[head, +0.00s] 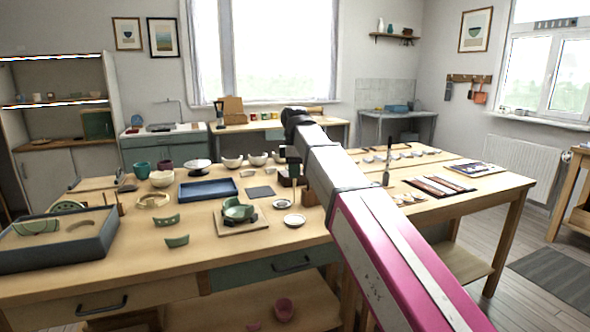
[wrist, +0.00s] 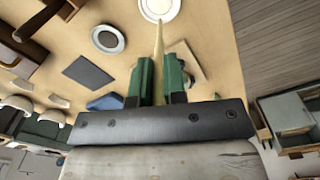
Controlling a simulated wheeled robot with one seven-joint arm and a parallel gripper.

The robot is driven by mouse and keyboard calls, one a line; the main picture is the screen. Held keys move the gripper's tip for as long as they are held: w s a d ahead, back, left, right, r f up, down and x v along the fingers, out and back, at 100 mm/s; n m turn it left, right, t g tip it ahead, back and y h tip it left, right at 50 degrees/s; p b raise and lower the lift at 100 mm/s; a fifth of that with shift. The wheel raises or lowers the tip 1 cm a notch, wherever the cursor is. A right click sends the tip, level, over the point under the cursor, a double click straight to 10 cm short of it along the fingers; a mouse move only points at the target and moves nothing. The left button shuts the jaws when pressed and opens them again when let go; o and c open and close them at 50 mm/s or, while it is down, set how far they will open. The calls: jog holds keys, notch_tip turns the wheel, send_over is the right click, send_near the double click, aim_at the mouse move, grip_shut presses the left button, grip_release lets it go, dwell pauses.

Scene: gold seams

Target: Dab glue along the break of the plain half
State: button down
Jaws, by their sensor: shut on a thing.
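My gripper (wrist: 160,75), with green fingers, is shut on a slim tan pointed stick (wrist: 158,38). In the head view my gripper (head: 293,168) points down above the table, right of centre. In the wrist view the stick's tip overlaps the edge of a white dish (wrist: 165,9); I cannot tell whether they touch. That dish (head: 294,220) stands on the table in the head view. A green bowl piece (head: 238,209) sits on a board (head: 228,228) left of the dish. Two loose green pieces (head: 166,221) (head: 177,241) lie further left. I cannot tell which is the plain half.
A smaller round dish (head: 282,204), a dark mat (head: 261,191) and a blue tray (head: 207,197) lie near my gripper. A large grey tray (head: 70,254) holds pieces at left. Bowls and cups stand along the back. Bare table lies in front of the board.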

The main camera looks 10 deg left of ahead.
aim_at(294, 186)
jog(key=shift+f, duration=2.9)
jog(key=shift+f, duration=0.55)
jog(key=shift+r, duration=3.5)
